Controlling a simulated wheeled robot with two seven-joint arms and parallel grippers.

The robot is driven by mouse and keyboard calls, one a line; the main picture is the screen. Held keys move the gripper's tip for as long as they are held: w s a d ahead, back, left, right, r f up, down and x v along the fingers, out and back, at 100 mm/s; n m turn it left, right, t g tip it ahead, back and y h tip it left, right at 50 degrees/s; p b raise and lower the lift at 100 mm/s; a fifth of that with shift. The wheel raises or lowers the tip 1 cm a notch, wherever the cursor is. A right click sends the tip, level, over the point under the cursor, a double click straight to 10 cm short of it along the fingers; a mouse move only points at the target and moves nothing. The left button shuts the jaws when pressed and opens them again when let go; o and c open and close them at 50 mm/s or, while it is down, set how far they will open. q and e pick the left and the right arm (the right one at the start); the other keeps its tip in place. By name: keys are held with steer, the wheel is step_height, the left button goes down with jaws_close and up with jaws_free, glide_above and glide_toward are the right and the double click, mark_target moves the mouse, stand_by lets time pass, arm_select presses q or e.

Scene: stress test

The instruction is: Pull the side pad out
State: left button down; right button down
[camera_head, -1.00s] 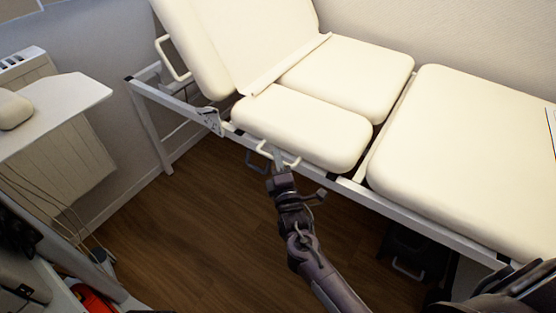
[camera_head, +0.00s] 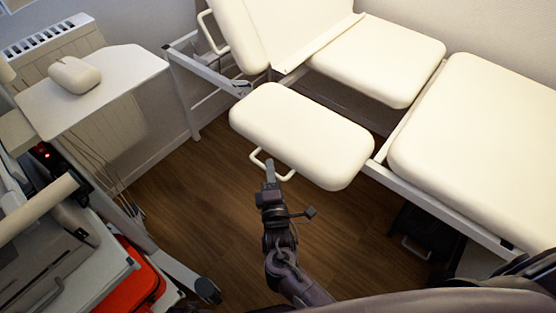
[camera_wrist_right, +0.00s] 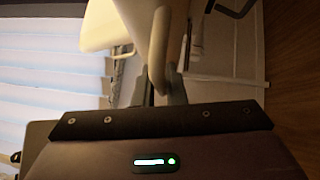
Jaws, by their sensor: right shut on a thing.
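The cream side pad (camera_head: 302,135) stands out from the near side of the couch (camera_head: 376,62), with a gap and floor showing between them. A white loop handle (camera_head: 284,174) hangs under the pad's near edge. My right gripper (camera_head: 270,172) is shut on this handle. In the right wrist view the handle (camera_wrist_right: 158,55) runs down between the fingers, and the pad (camera_wrist_right: 105,25) shows behind it. My left gripper is not in view.
A white cart top (camera_head: 110,95) with a cream object (camera_head: 74,75) stands at the left, by a radiator (camera_head: 60,45). A red item (camera_head: 130,280) is at lower left. A dark box (camera_head: 420,235) is under the couch. The wooden floor (camera_head: 215,195) before the pad is clear.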

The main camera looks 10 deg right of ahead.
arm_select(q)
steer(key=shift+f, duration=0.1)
arm_select(e)
steer(key=shift+s+a, duration=0.1)
steer(key=shift+s, duration=0.05)
steer(key=c, duration=1.5)
jaws_free()
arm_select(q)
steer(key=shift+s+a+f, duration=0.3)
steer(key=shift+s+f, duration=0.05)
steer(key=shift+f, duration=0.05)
arm_select(e)
steer(key=s+f, duration=0.1)
steer(key=s, duration=0.6)
steer(key=shift+s+a, duration=0.35)
steer(key=shift+a, duration=0.1)
